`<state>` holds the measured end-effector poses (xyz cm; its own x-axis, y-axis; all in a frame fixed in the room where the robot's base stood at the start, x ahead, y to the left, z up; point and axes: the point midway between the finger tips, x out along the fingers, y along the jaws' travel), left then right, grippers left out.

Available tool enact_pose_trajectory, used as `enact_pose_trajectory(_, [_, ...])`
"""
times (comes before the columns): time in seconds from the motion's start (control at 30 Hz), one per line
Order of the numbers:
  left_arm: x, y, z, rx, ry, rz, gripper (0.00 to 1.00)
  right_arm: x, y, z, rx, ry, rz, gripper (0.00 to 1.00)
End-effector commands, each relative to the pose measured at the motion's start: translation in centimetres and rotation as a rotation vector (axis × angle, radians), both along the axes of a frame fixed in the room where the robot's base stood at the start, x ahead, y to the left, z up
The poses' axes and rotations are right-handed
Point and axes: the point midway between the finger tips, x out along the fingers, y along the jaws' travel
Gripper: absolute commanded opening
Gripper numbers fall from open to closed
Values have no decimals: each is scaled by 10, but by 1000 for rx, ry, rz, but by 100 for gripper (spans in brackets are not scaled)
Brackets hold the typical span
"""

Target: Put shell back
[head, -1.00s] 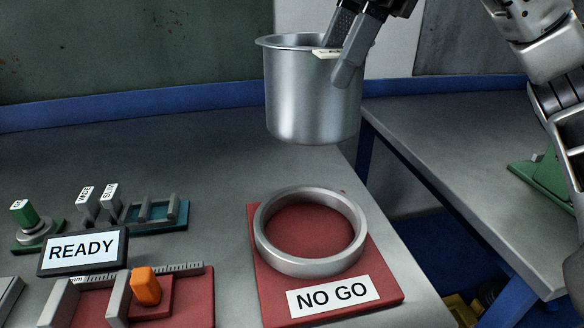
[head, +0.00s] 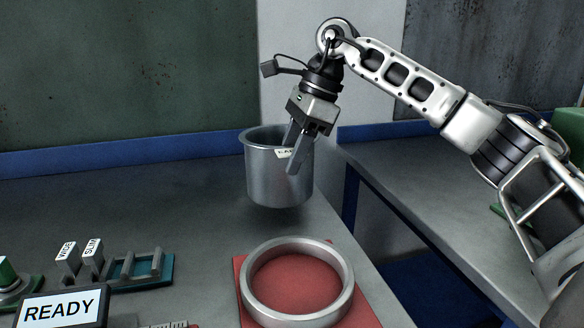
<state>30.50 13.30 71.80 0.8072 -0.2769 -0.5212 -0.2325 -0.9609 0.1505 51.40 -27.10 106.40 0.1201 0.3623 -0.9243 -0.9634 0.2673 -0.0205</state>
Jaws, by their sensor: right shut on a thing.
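The shell is a grey metal cup (head: 268,182) with a rim at the top and a small white label partly hidden by a finger. My right gripper (head: 296,155) is shut on the cup's wall at the right side of its rim. The cup is upright and looks held above the bench, beyond the ring, with a soft shadow below. A grey metal ring (head: 344,290) lies on a red plate (head: 366,316) at the front. The ring is empty and shows the red inside. My left gripper is out of view.
At the left are a READY sign (head: 58,308), upright WIDE and SLIM gauges (head: 79,259), a teal rack (head: 142,268) and a green-topped knob (head: 8,272). The bench (head: 190,225) ends right of the cup. A gap separates it from another bench (head: 410,180).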

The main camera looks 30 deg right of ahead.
Motion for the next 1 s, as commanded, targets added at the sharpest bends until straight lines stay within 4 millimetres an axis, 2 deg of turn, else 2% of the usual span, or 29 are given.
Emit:
enact_pose_trajectory(0.03, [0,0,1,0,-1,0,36,5,-1,-6,-1,3,-1,0])
enact_pose_trajectory(0.2, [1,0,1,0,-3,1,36,3,-2,-30,-1,1,-1,0])
enact_pose_trajectory(0.47, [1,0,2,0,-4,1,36,3,-1,-35,0,3,-1,0])
enact_pose_trajectory(0.5, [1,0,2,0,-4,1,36,2,-1,-36,-1,5,-1,52])
enact_pose_trajectory(0.57, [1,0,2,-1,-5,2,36,3,-1,-36,-1,5,0,66])
enact_pose_trajectory(0.87, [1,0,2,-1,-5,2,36,3,-2,-34,0,2,-1,66])
enact_pose_trajectory(1.0, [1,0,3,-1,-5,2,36,2,-6,-20,1,-1,-3,66])
